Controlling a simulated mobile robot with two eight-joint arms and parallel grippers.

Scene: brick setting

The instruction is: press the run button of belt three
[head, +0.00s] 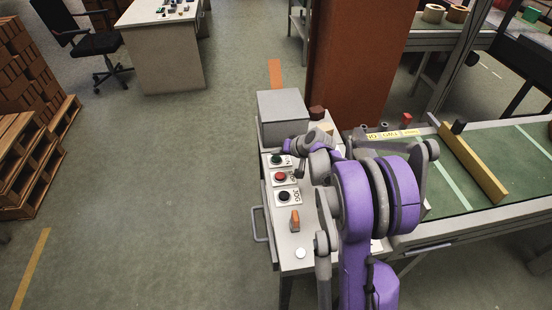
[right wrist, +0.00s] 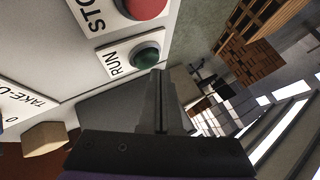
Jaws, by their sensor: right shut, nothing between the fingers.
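The green run button (head: 277,160) is at the far end of a row on the pale control panel (head: 283,241). In the right wrist view the green button (right wrist: 146,55) sits on a white plate marked RUN, beside the red STOP button (right wrist: 146,6). My right gripper (right wrist: 160,72) is shut and empty, its tips close to the green button's lower right edge in that view. I cannot tell whether they touch it. In the head view my right arm reaches over the panel's right side. My left gripper is not in view.
The panel also bears a black button (head: 284,196), an orange switch (head: 295,220) and a pale round button (head: 300,253). A grey box (head: 283,112) stands beyond it. A green conveyor belt (head: 470,196) with a yellow bar (head: 473,165) lies right. Open floor lies left.

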